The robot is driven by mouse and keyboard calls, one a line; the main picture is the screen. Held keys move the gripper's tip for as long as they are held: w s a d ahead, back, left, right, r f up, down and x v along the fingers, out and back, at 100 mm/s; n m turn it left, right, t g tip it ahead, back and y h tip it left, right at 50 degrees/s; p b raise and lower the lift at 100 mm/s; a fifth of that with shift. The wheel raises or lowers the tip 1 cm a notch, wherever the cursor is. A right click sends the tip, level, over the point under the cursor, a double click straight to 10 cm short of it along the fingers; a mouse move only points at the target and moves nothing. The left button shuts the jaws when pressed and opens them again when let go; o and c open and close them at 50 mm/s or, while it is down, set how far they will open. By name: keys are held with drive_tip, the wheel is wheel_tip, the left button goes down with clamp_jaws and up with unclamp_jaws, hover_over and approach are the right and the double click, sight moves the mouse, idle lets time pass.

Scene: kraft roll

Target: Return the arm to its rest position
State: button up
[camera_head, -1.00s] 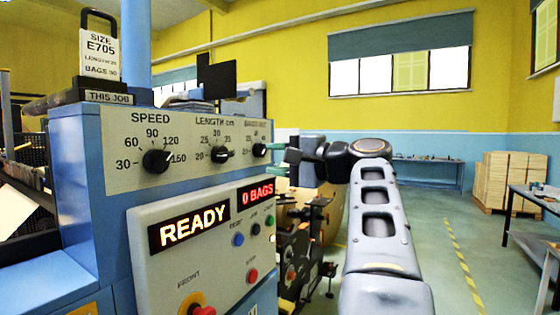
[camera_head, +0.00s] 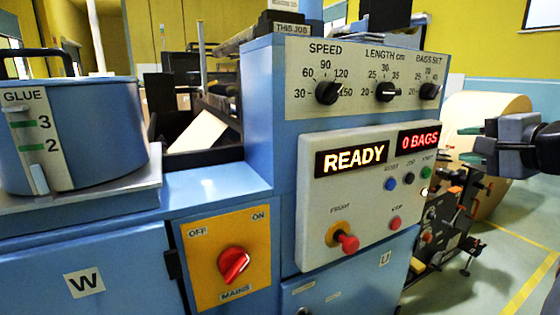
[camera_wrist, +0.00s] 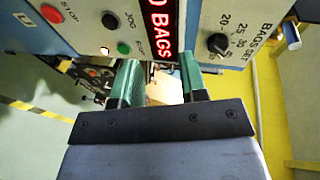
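My gripper (camera_head: 472,158) is at the right of the head view, right of the blue machine's control panel and in front of a brown kraft roll (camera_head: 487,112). In the wrist view my gripper (camera_wrist: 158,80) has its two green fingers apart, with nothing held between them. The BAGS SET knob (camera_head: 429,91) is above and left of the fingers in the head view, clear of them; it also shows in the wrist view (camera_wrist: 217,43). Most of my arm is outside the head view.
The panel carries a READY display (camera_head: 352,160), a 0 BAGS display (camera_head: 419,140), several buttons and a red-and-yellow FRIGHT control (camera_head: 343,237). A red MAINS switch (camera_head: 234,265) and a blue glue pot (camera_head: 75,135) are at left. Open floor lies at lower right.

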drive_tip(key=s+a+f+n+g+h+p, duration=0.1)
drive_tip(key=a+f+n+g+p, duration=0.2)
drive_tip(key=f, duration=0.6)
drive_tip(key=s+a+f+n+g+h+p, duration=0.1)
drive_tip(key=a+f+g+p, duration=0.15)
drive_tip(key=f+g, duration=0.45)
drive_tip(key=s+a+f+n+p, duration=0.3)
drive_tip(key=s+a+n, duration=0.1)
drive_tip(key=a, duration=0.3)
drive_tip(key=s+a+f+n+g+h+p, duration=0.1)
drive_tip(key=s+a+f+n+p, duration=0.3)
drive_tip(key=a+n, duration=0.2)
drive_tip(key=shift+a+f+p, duration=0.3)
drive_tip(key=shift+a, duration=0.75)
drive_tip(key=shift+s, duration=0.15)
